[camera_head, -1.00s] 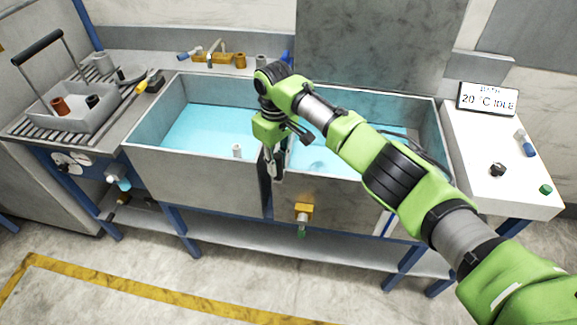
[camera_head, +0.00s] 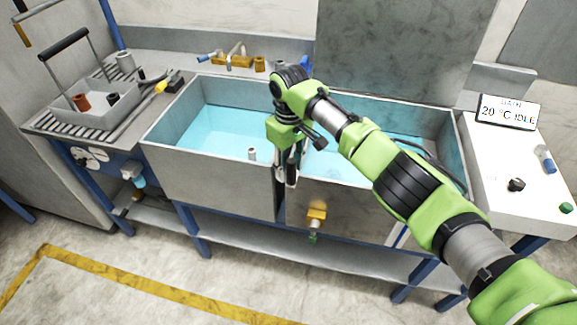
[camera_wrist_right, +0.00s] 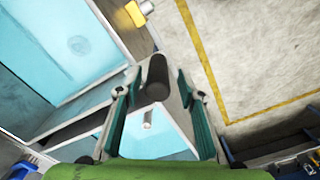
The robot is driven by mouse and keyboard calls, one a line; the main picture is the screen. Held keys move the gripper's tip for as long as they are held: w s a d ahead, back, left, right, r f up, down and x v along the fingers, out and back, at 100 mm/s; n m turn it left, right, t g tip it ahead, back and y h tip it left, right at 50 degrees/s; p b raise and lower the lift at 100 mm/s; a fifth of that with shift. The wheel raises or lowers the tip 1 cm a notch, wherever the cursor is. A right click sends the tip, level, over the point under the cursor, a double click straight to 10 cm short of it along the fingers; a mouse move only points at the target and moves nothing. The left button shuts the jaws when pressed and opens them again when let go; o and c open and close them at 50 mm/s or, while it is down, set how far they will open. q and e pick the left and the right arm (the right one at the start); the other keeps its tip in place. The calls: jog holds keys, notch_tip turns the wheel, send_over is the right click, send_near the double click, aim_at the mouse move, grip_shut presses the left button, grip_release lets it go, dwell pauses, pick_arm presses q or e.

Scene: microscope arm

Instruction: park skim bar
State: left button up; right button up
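My right gripper (camera_head: 287,178) points down over the front end of the divider between the two basins. In the right wrist view its fingers (camera_wrist_right: 157,73) stand apart, with a dark cylinder (camera_wrist_right: 156,84) between them. Gaps show on both sides of the cylinder, so it does not look clamped. It may be the grip of the skim bar, but I cannot tell for sure; the fingers hide it in the head view. The left basin (camera_head: 205,165) and right basin (camera_head: 340,205) hold blue liquid. My left gripper is not in view.
A grey carrier (camera_head: 98,117) with a tall handle stands on the left drainboard. A small white post (camera_head: 252,154) stands in the left basin. A yellow valve (camera_head: 316,215) sits on the right basin's front. A display (camera_head: 507,112) reads "20 °C IDLE" above the right-hand counter (camera_head: 490,165).

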notch_tip(320, 180, up, 12)
jog(key=shift+a+f, duration=0.1)
jog(key=shift+a, duration=0.05)
jog(key=shift+f, duration=0.1)
dwell(0.6)
